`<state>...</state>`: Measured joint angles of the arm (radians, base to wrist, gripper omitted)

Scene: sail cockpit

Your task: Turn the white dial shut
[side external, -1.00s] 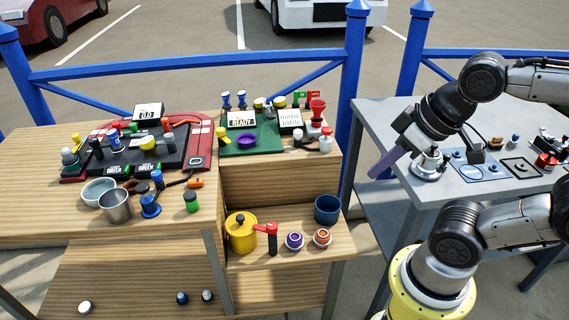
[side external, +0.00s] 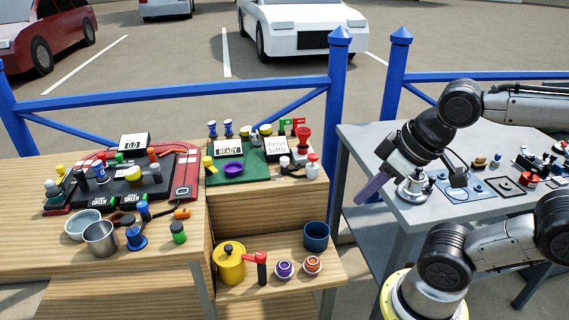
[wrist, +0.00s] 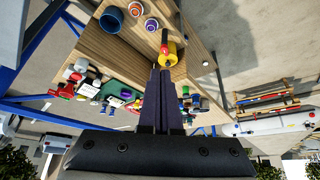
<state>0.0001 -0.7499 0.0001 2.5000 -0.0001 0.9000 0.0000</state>
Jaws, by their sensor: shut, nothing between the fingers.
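I cannot tell for certain which part is the white dial. A pale round fixture (side external: 414,188) with a knob stands at the left edge of the grey table in the side view. Two small white round pieces, one with a purple centre (side external: 284,269) and one with an orange centre (side external: 312,265), sit on the lower wooden shelf. They also show at the top of the wrist view. My gripper (side external: 363,197) has long dark purple fingers, shut and empty, pointing down left. In the side view it appears just left of the pale fixture; contact is unclear.
The grey table (side external: 375,150) carries several small fittings. On the lower shelf stand a yellow pot (side external: 229,265), a red-handled valve (side external: 259,266) and a blue cup (side external: 316,236). The wooden bench at left is crowded. A blue railing (side external: 180,92) runs behind.

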